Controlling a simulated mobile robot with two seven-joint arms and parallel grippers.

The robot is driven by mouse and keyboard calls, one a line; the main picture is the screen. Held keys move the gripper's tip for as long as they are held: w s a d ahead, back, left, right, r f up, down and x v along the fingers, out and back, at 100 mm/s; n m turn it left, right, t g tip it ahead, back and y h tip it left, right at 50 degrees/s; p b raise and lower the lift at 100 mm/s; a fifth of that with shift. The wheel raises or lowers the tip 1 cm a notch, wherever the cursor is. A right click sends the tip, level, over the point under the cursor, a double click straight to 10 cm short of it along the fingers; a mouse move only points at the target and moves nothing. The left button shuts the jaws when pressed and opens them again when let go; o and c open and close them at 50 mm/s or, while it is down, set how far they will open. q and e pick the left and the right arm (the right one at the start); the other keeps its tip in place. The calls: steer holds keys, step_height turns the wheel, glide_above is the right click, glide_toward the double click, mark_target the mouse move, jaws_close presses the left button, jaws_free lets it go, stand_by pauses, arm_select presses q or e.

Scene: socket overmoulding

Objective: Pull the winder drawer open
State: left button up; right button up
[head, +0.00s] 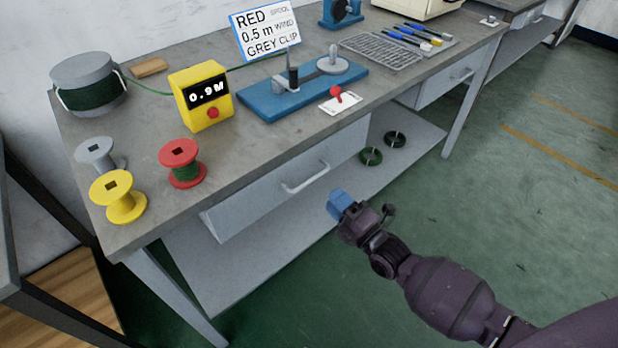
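The winder drawer (270,196) is a grey-white drawer under the front edge of the bench, below the blue winder (302,88). It looks shut or nearly shut. Its pale bar handle (305,179) is on its front face. My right gripper (338,203) has blue fingertips and is in front of the bench, just right of and below the handle, apart from it in the picture. I cannot tell whether its fingers are apart. My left gripper is not in view.
A second drawer (447,86) with a handle is farther right. Red (182,163), yellow (118,197) and grey (97,154) spools stand on the bench. A yellow counter (201,95) reads 0.9M. A lower shelf (240,268) runs under the drawers. The green floor at right is clear.

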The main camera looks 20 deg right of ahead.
mark_target(313, 177)
steer(key=b+x, duration=0.1)
steer(key=x, duration=0.7)
steer(key=shift+w+a+f, duration=0.1)
steer(key=shift+w, duration=0.05)
jaws_close()
